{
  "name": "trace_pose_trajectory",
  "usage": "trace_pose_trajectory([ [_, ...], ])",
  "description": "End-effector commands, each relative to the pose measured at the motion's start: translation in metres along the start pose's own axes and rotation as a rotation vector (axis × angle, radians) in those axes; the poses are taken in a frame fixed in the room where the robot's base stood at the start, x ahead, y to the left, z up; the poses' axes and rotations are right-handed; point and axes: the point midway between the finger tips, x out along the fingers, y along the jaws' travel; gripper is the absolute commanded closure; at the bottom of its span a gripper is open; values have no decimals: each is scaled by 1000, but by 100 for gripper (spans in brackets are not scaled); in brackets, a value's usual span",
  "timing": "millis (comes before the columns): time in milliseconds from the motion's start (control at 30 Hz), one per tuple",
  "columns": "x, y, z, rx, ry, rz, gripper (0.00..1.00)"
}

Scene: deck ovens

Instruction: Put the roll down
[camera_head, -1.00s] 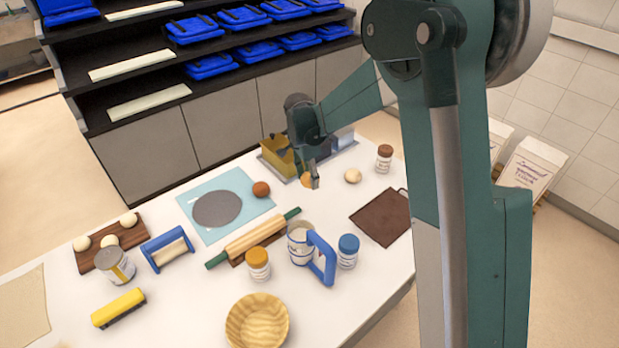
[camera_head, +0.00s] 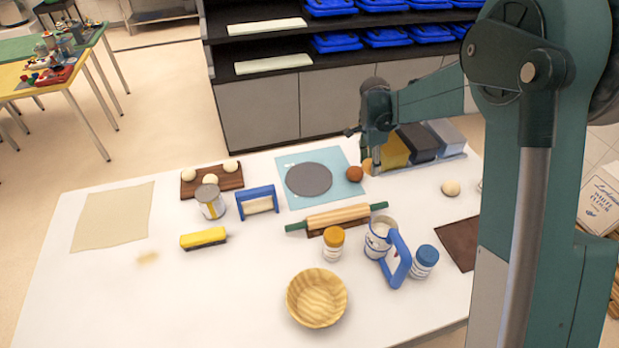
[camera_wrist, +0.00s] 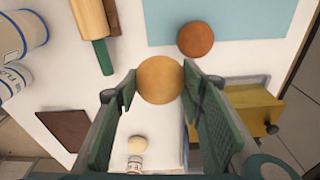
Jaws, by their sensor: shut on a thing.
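My gripper (camera_head: 364,158) is shut on a golden-tan roll (camera_wrist: 160,79); the roll also shows in the head view (camera_head: 368,166), partly hidden by the gripper. The held roll seems to be above the table near the front of the yellow bin (camera_head: 394,150); its exact height is hard to tell. A darker brown roll (camera_head: 354,174) lies on the right part of the light-blue mat (camera_head: 291,162), close to my gripper in the head view. It also shows in the wrist view (camera_wrist: 195,39), apart from the held roll. A grey disc (camera_head: 309,180) lies on the mat.
A rolling pin (camera_head: 340,216) lies in front of the mat. A blue-handled cup (camera_head: 379,238), jars and a wooden bowl (camera_head: 317,298) stand nearer. A pale dough ball (camera_head: 450,188) lies to the right. A board with dough balls (camera_head: 197,188) and a blue-framed roller (camera_head: 258,203) are left.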

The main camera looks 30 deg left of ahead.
Motion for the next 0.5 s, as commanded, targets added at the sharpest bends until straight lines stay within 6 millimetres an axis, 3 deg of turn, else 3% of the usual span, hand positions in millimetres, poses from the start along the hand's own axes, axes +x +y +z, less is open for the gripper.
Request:
trace_pose_trajectory([
  [200,-12,-36,67,-49,0,-6,72],
  [500,-25,-71,156,-105,0,-13,72],
])
